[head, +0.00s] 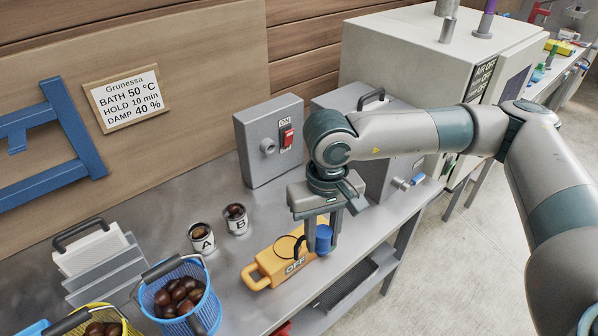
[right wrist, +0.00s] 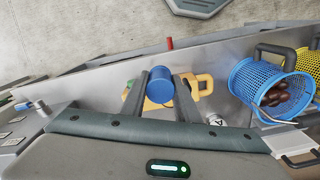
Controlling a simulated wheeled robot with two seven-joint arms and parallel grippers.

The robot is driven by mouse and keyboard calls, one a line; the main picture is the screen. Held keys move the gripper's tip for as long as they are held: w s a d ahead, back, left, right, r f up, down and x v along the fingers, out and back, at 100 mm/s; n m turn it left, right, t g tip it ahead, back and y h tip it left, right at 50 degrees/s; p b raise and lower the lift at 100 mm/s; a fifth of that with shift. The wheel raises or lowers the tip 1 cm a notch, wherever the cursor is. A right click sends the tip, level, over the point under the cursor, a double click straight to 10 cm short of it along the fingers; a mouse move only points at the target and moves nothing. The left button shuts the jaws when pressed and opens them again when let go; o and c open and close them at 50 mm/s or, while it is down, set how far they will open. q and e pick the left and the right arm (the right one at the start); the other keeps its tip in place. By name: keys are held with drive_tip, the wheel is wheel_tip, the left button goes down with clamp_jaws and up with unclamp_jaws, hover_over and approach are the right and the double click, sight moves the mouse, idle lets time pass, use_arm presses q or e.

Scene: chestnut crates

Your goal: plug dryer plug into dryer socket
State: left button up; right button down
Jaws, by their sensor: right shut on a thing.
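My right gripper (head: 322,246) points down over the bench and is shut on a blue cylinder (head: 324,236), which looks like the dryer plug. In the right wrist view the blue cylinder (right wrist: 160,86) sits between the two fingertips. It is held just above or beside the yellow OFF-marked block (head: 270,266); I cannot tell whether they touch. A grey box (head: 258,165) with a red ON switch has a round grey fitting (head: 268,147) on its front, possibly the dryer socket. Another grey box behind my right arm has a blue-tipped fitting (head: 416,179). My left gripper is out of view.
Cups A (head: 202,240) and B (head: 237,222) hold chestnuts on the bench left of the yellow block. A blue basket (head: 209,310) of chestnuts and a grey rack (head: 105,270) stand farther left. The bench's front edge runs close right of the gripper.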

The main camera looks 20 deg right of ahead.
drive_tip(key=w+a+r+m+g+y+p, duration=0.1)
drive_tip(key=w+a+m+g, duration=0.15)
drive_tip(key=a, duration=0.55)
drive_tip(key=w+a+r+m+g+y, duration=0.1)
drive_tip(key=w+a+m+y, duration=0.2)
drive_tip(key=a, duration=0.4)
drive_tip(key=w+a+r+m+t+y+p, duration=0.1)
drive_tip(key=w+a+r+m+t+y, duration=0.15)
drive_tip(key=w+m, duration=0.3)
drive_tip(key=w+a+r+m+t+y+p, duration=0.1)
drive_tip(key=w+m+t+y, duration=0.1)
drive_tip(key=w+m+y, duration=0.3)
drive_tip(key=w+d+f+m+t, duration=0.3)
drive_tip(key=w+d+m+t, duration=0.4)
drive_tip(key=w+d+t, duration=0.25)
drive_tip(key=w+d+f+m+t+h+p, duration=0.1)
drive_tip(key=d+f+m+t+h, duration=0.4)
drive_tip(key=d+f, duration=0.4)
drive_tip(key=shift+d+m+t, duration=0.4)
drive_tip(key=shift+d+t, duration=0.45)
drive_tip(key=shift+d, duration=1.6)
